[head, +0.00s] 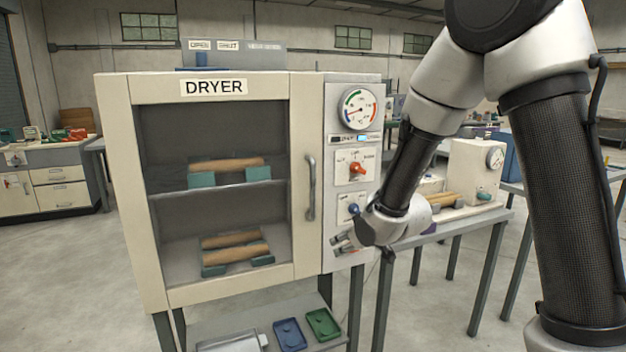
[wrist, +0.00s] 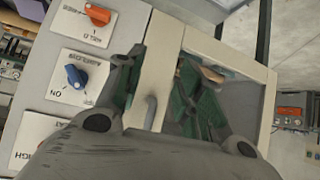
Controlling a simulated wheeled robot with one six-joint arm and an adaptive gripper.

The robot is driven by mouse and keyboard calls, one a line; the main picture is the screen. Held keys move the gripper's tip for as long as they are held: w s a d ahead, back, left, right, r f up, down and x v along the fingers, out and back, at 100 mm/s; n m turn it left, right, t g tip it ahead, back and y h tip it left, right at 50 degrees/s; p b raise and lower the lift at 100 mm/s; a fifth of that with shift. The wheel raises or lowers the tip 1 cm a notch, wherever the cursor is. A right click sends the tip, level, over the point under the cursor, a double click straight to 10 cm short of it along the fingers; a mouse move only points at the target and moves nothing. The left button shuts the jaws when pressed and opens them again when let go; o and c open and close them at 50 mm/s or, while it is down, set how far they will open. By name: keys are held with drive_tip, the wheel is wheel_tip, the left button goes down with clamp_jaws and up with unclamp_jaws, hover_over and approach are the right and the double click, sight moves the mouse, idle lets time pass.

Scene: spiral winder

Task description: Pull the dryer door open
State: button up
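The dryer (head: 215,85) is a cream cabinet with a windowed door (head: 305,250), which looks closed in the head view. A grey vertical bar handle (head: 311,188) is on the door's right side. In the wrist view, part of the handle (wrist: 151,110) shows between the fingers of my gripper (wrist: 160,85), in front of the cream door frame (wrist: 155,65). The fingers are spread and not closed on the handle. In the head view my gripper (head: 345,240) is in front of the lower control panel, right of and below the handle; its fingertips are small there.
The control panel carries a dial gauge (head: 360,108), a red knob (head: 357,168) and a blue knob (head: 353,209); the blue knob (wrist: 76,76) is close to my left finger in the wrist view. Wooden rods on teal supports lie inside. Blue (head: 289,333) and green (head: 323,323) trays sit below.

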drive_tip(key=w+a+r+t+y, duration=0.1)
drive_tip(key=w+a+r+t, duration=0.1)
drive_tip(key=w+r, duration=0.1)
drive_tip(key=t+y, duration=0.3)
drive_tip(key=t, duration=0.2)
approach(315, 179)
drive_tip(key=x, duration=1)
drive_tip(key=shift+w+a, duration=0.25)
drive_tip(key=shift+w, duration=0.1)
clamp_jaws()
